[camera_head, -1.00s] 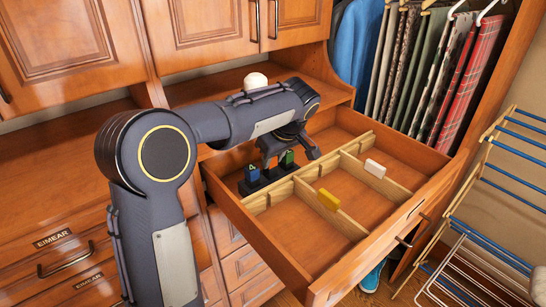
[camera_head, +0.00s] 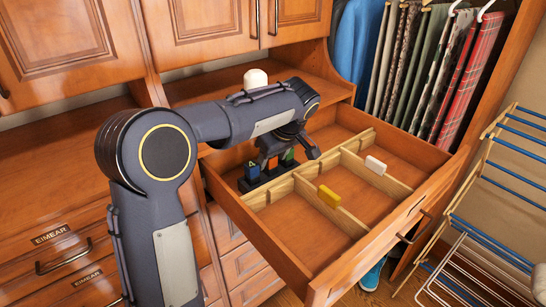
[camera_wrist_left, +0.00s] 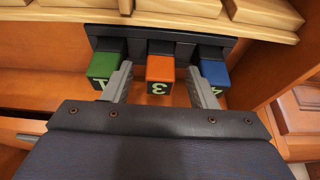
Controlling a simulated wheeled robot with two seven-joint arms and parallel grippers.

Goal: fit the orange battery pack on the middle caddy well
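The black caddy (camera_head: 266,180) stands in the left rear part of the open drawer. The orange battery pack (camera_head: 272,164), marked 3, is in its middle well; in the left wrist view the pack (camera_wrist_left: 160,70) looks about level with its neighbours. A green pack (camera_wrist_left: 103,68), marked 1, and a blue pack (camera_wrist_left: 214,73), marked 4, flank it. My left gripper (camera_wrist_left: 159,76) is open, one finger on each side of the orange pack, with visible gaps. The lower parts of the packs are hidden. My right gripper is not in view.
Wooden dividers split the drawer (camera_head: 290,262). A yellow block (camera_head: 329,197) and a white block (camera_head: 375,166) sit at the dividers. Clothes hang behind the drawer, and a drying rack (camera_head: 490,190) stands at right. The drawer's front compartments are otherwise clear.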

